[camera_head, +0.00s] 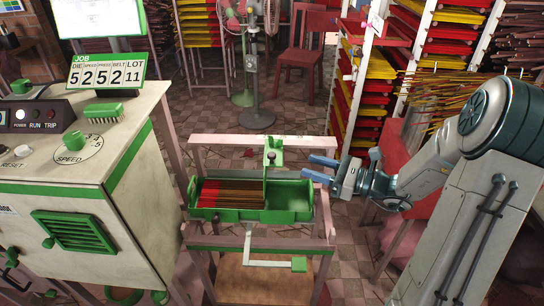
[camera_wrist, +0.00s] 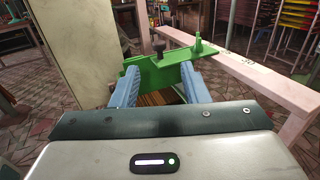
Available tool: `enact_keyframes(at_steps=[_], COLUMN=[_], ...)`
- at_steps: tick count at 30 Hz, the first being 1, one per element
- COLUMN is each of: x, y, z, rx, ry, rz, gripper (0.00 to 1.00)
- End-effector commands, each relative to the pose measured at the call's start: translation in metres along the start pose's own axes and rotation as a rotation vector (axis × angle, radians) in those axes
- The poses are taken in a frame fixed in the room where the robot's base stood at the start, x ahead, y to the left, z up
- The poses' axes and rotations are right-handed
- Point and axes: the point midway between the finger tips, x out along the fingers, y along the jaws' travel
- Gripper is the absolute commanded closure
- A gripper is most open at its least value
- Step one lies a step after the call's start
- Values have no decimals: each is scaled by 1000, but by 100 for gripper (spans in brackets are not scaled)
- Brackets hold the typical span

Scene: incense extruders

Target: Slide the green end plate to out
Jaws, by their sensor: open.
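The green end plate (camera_head: 273,152) appears to be the upright green piece with a small knob, at the back of the green tray (camera_head: 290,216). In the wrist view a green plate (camera_wrist: 152,72) with a dark knob shows beyond and between my fingers. I cannot tell for sure that it is the same part. My gripper (camera_head: 306,165) is open, its two blue fingers pointing left, just right of the green piece and apart from it. Its fingers also show in the wrist view (camera_wrist: 160,72), with nothing clearly held between them.
Red-tipped brown incense sticks (camera_head: 228,194) lie in the tray's left part; its right part is empty. A pale pink wooden frame (camera_head: 236,140) surrounds the tray. A control cabinet (camera_head: 70,190) stands left. Racks of red and yellow trays (camera_head: 445,65) stand behind my arm.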

Motion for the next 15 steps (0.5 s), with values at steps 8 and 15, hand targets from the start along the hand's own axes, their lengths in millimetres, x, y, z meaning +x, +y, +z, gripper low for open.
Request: enact_keyframes(at_steps=[8,15], x=[60,103], y=[2,2], z=[0,0], rx=[-1,-3], ry=[1,2], rz=[8,7], gripper=[59,59])
